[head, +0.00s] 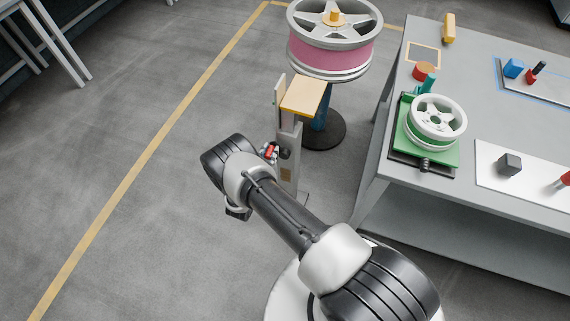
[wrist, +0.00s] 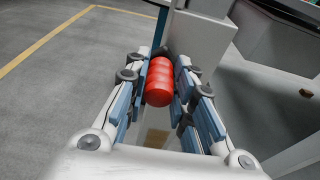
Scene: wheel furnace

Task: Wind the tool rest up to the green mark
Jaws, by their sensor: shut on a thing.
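The tool rest (head: 303,96) is a tan-topped plate on a grey post (head: 288,160), in front of a large wheel. A narrow pale upright strip (head: 280,90) stands at its left edge. I cannot clearly make out the green mark. A red ribbed handle (wrist: 159,82) sticks out from the post; it is small in the head view (head: 270,152). My gripper (wrist: 161,88) is shut on this handle, with a finger on each side of it. In the head view, my gripper (head: 268,154) is partly hidden by my wrist.
A silver wheel with a pink band (head: 332,45) stands behind the rest on a dark round base (head: 323,131). A grey workbench (head: 440,185) on the right holds a green fixture (head: 437,155) with a small wheel. Open floor lies left, crossed by a yellow line (head: 165,130).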

